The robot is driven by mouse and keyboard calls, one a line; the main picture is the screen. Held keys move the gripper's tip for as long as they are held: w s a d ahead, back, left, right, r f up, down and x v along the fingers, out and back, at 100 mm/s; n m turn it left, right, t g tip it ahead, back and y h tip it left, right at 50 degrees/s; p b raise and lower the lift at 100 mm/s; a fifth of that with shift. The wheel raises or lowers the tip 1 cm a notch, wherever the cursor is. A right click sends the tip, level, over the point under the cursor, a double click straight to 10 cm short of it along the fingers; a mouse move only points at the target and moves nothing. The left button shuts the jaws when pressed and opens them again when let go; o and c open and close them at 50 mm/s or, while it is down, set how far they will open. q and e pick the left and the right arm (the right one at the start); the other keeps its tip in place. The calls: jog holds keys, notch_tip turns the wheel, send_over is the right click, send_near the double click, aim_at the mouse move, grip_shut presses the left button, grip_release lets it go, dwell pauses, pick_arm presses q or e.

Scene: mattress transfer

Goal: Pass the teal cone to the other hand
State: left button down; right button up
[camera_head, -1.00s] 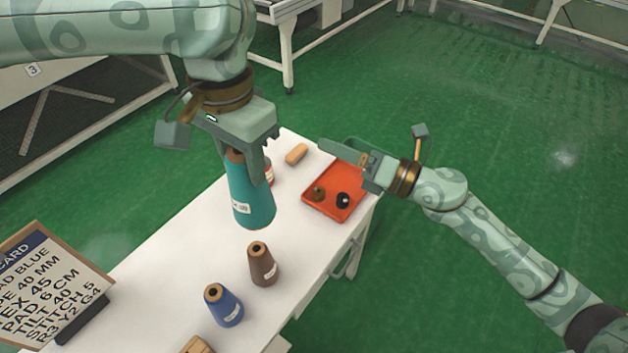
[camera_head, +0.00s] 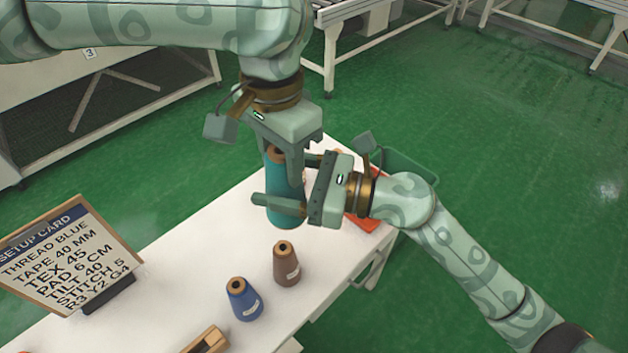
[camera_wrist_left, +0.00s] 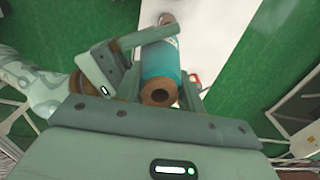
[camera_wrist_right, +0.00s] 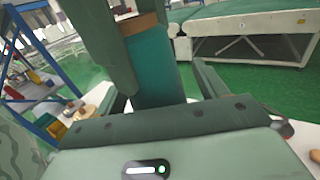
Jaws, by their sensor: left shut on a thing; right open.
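The teal cone (camera_head: 281,219) hangs upright over the white table, its brown top end in my left gripper (camera_head: 284,160), which is shut on it. My right gripper (camera_head: 290,180) is open at the cone's side, with one finger in front of the cone and the other partly hidden behind it. In the left wrist view the cone (camera_wrist_left: 160,62) shows its brown holed end, with a right finger across it. In the right wrist view the cone (camera_wrist_right: 152,68) stands between the right fingers, a left finger before it. Whether the right fingers touch it I cannot tell.
A brown cone (camera_head: 287,268) and a blue cone (camera_head: 243,302) stand on the white table (camera_head: 190,263) below. A setup card (camera_head: 70,255) stands at the left. The orange tray (camera_head: 368,222) is mostly hidden behind my right gripper. A green bin (camera_head: 412,168) shows behind the right wrist.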

jog(key=shift+w+a, duration=0.15)
jog(key=shift+a, duration=0.6)
jog(key=c, duration=1.3)
pick_arm(q)
jog(key=c, duration=0.8)
grip_release()
jog(key=shift+s, duration=0.1)
jog(key=shift+d, duration=0.1)
jog(key=shift+s+d, duration=0.1)
pick_arm(e)
jog(key=shift+r, duration=0.1)
